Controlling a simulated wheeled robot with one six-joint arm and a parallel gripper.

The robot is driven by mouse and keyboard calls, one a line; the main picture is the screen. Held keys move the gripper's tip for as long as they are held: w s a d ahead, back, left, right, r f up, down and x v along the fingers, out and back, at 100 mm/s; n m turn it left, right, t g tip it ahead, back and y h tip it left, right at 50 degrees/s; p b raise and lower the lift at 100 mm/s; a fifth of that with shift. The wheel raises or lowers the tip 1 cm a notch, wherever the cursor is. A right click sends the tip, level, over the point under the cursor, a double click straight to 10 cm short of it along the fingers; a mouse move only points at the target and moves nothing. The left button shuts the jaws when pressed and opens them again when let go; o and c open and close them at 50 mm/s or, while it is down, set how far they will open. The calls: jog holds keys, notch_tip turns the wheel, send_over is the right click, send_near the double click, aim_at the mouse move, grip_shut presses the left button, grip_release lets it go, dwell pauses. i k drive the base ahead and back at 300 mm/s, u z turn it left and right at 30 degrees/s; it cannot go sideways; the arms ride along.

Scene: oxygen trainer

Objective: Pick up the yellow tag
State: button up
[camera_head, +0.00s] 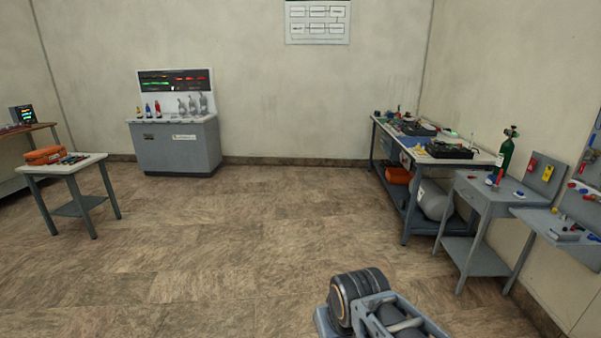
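A small yellow tag (548,173) shows on the upright grey panel (541,184) behind the small grey table at the right. A red item (532,164) is just left of it on the same panel. How the tag is held there is too small to tell. Part of my arm shows at the bottom, right of centre, well short of the panel. My gripper's fingers are not in view.
A grey table (485,196) with a green cylinder (508,155) stands before the panel. A grey shelf (553,226) is right of it, a long workbench (392,137) behind. A small side table (90,160) and a grey cabinet (178,148) stand left. The middle floor is clear.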

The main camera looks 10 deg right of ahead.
aim_at(547, 174)
jog(key=z, duration=0.4)
jog(key=i, duration=1.65)
jog(key=z, duration=1.7)
jog(key=i, duration=0.85)
jog(key=z, duration=0.5)
jog(key=k, duration=0.65)
jog(key=u, duration=0.7)
jog(key=i, duration=0.9)
jog(key=u, duration=0.9)
jog(key=i, duration=1.2)
jog(key=z, duration=0.55)
jog(key=i, duration=0.85)
jog(key=z, duration=1.3)
jog(key=i, duration=0.5)
jog(key=z, duration=0.3)
